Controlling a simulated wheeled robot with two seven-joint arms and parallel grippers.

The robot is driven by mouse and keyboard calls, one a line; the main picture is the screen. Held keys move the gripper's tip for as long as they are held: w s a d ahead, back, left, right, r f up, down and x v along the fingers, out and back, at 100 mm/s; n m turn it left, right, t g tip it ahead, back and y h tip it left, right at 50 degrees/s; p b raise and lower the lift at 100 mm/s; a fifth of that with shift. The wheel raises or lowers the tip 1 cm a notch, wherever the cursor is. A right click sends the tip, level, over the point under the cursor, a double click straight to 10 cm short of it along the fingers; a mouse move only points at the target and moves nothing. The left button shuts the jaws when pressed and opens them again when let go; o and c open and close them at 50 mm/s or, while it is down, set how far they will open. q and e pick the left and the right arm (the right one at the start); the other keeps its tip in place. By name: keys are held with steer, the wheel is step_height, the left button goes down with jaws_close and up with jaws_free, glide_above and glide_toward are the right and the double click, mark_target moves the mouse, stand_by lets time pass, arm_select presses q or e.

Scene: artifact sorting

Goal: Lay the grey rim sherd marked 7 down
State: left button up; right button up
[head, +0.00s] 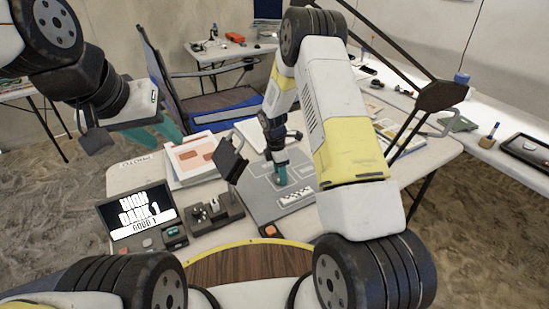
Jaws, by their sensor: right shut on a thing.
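My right gripper (281,176) points straight down over the grey mat (254,203) on the table, its teal fingertips close to the mat's surface. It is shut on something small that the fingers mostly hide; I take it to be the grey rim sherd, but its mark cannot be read. Whether it touches the mat cannot be told. My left gripper (167,130) hangs at the left above the table, its teal fingers apart and empty.
A screen (138,214) and a dark tray of small items (211,213) stand left of the mat. Papers (194,155) lie behind them. A folding chair (205,106) stands behind the table.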

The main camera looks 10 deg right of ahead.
mark_target(278, 178)
steer(key=o, duration=1.4)
steer(key=shift+f, duration=0.1)
steer(key=shift+s+a+r, duration=0.1)
steer(key=shift+a+r, duration=0.05)
steer(key=shift+r, duration=1.15)
steer(key=shift+w+a+r, duration=0.1)
steer(key=shift+a+r, duration=0.05)
steer(key=shift+r, duration=1.15)
steer(key=shift+s+a+r, duration=0.1)
steer(key=shift+a+r, duration=0.05)
steer(key=shift+r, duration=1.15)
